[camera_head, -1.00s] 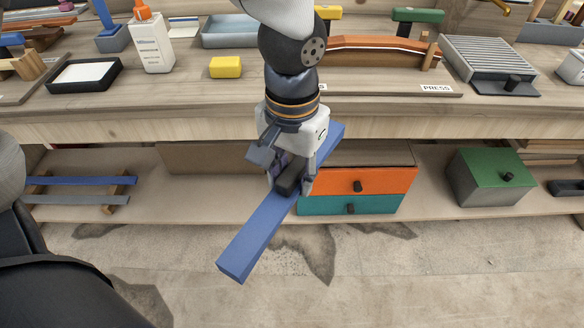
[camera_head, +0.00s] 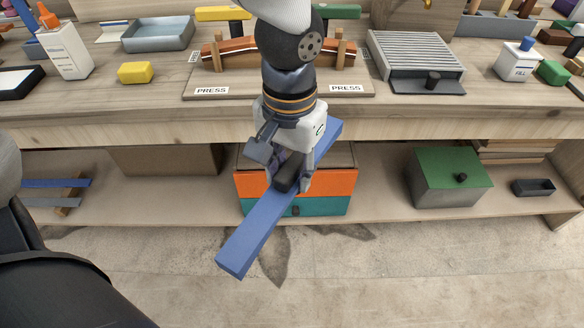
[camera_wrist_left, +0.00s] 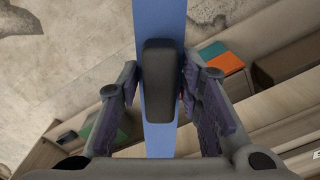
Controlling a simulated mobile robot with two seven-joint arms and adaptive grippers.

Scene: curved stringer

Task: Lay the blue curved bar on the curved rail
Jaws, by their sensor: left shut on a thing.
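The blue bar (camera_head: 250,232) hangs in front of the workbench, running from lower left to upper right in the head view. My left gripper (camera_head: 291,180) is shut on the black grip at its middle. In the left wrist view the black grip (camera_wrist_left: 160,82) lies between the two fingers, and the blue bar (camera_wrist_left: 160,18) runs up the picture. The curved rail (camera_head: 236,46) is orange-brown and stands on the bench top behind my arm, between wooden posts (camera_head: 339,48); my arm hides its middle. My right gripper is not in view.
The rail's base board has two PRESS labels (camera_head: 211,91). A yellow block (camera_head: 136,73) and a ribbed grey tray (camera_head: 415,55) flank it. The bench front edge (camera_head: 120,128) lies behind the bar. Below are an orange-and-teal drawer box (camera_head: 335,184) and a green-lidded box (camera_head: 440,168).

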